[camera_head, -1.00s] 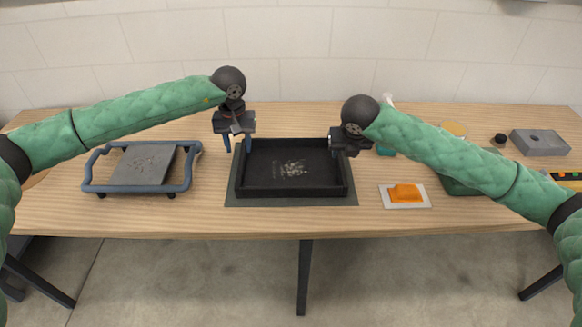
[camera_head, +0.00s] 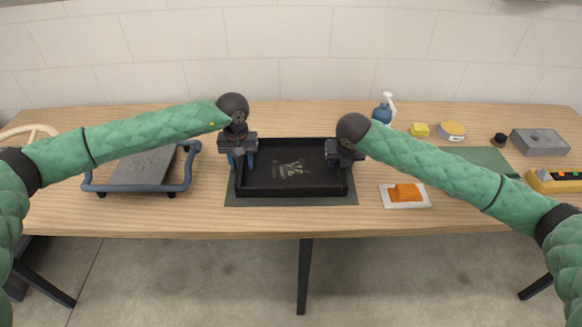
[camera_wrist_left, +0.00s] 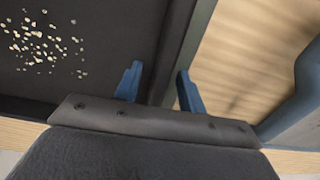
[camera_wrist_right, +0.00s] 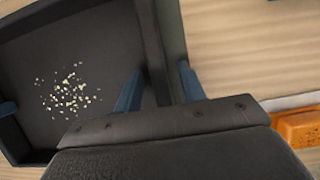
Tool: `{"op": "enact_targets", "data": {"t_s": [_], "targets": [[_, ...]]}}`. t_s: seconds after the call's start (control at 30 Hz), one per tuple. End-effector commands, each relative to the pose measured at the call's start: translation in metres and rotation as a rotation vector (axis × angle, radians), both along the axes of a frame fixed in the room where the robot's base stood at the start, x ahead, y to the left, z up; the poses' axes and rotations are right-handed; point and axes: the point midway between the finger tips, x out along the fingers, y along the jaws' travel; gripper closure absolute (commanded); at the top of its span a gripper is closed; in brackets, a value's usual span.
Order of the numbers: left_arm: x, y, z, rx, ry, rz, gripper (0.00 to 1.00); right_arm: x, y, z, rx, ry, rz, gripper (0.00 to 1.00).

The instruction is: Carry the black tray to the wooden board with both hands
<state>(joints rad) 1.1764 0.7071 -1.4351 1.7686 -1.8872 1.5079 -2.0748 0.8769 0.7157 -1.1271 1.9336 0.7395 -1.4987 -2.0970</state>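The black tray (camera_head: 290,191) lies flat at the table's middle, with small pale bits (camera_head: 291,168) on its floor. My left gripper (camera_head: 240,160) is down at its left wall; in the left wrist view the fingers (camera_wrist_left: 160,85) are open, one on each side of the wall (camera_wrist_left: 172,55). My right gripper (camera_head: 343,160) is at the right wall; in the right wrist view its fingers (camera_wrist_right: 160,88) likewise straddle the wall (camera_wrist_right: 152,45) with space between. I cannot make out a wooden board distinct from the wooden table.
A dark mat (camera_head: 290,201) lies under the tray. A blue-framed grey platform (camera_head: 140,189) stands left. An orange block (camera_head: 404,192) on a white plate lies right. Behind are a spray bottle (camera_head: 383,110), yellow sponge (camera_head: 419,130), round tin (camera_head: 453,130), green mat (camera_head: 478,157) and grey box (camera_head: 540,142).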

Motion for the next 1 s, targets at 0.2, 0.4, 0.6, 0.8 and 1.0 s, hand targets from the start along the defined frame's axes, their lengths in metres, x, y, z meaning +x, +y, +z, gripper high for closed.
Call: {"op": "enact_targets", "data": {"t_s": [0.2,0.4,0.6,0.8,1.0], "targets": [[0.0000,0.0000,0.0002,0.000,0.000,0.000,1.00,0.0000,-0.0001,0.0002,0.000,0.000,0.000,1.00],[-0.0001,-0.0001,0.0002,0.000,0.000,0.000,1.00,0.0000,-0.0001,0.0003,0.000,0.000,0.000,1.00],[-0.0001,-0.0001,0.0003,0.000,0.000,0.000,1.00,0.0001,-0.0001,0.0004,0.000,0.000,0.000,1.00],[-0.0001,-0.0001,0.0004,0.000,0.000,0.000,1.00,0.0000,0.0000,0.0004,0.000,0.000,0.000,1.00],[-0.0001,-0.0002,0.0005,0.000,0.000,0.000,1.00,0.0001,0.0000,0.0005,0.000,0.000,0.000,1.00]]}}
